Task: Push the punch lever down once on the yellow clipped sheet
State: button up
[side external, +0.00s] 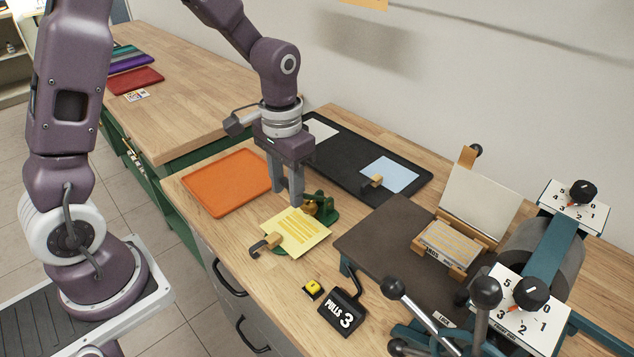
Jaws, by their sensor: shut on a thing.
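My gripper (288,197) points down just left of the punch, at the sheet's far edge. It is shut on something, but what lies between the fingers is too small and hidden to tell.
An orange tray (226,182) lies left and a black tray (345,158) with a clipped blue sheet (391,174) behind. In front are a yellow button (313,288) and a "PULLS 3" counter (344,312). A machine with levers and dials (540,250) fills the right.

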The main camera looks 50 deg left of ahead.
aim_at(275, 235)
jog(key=shift+s+f, duration=0.75)
jog(key=shift+f, duration=0.2)
jog(key=shift+s+f, duration=0.75)
jog(key=shift+f, duration=0.2)
jog(key=shift+s+f, duration=0.25)
jog(key=shift+f, duration=0.35)
jog(key=shift+s+f, duration=0.25)
jog(key=shift+f, duration=0.6)
jog(key=shift+w+r, duration=0.1)
jog(key=shift+r, duration=0.5)
jog(key=o, duration=1.7)
jog(key=shift+o, duration=0.2)
jog(key=s+r, duration=0.6)
jog(key=r, duration=0.2)
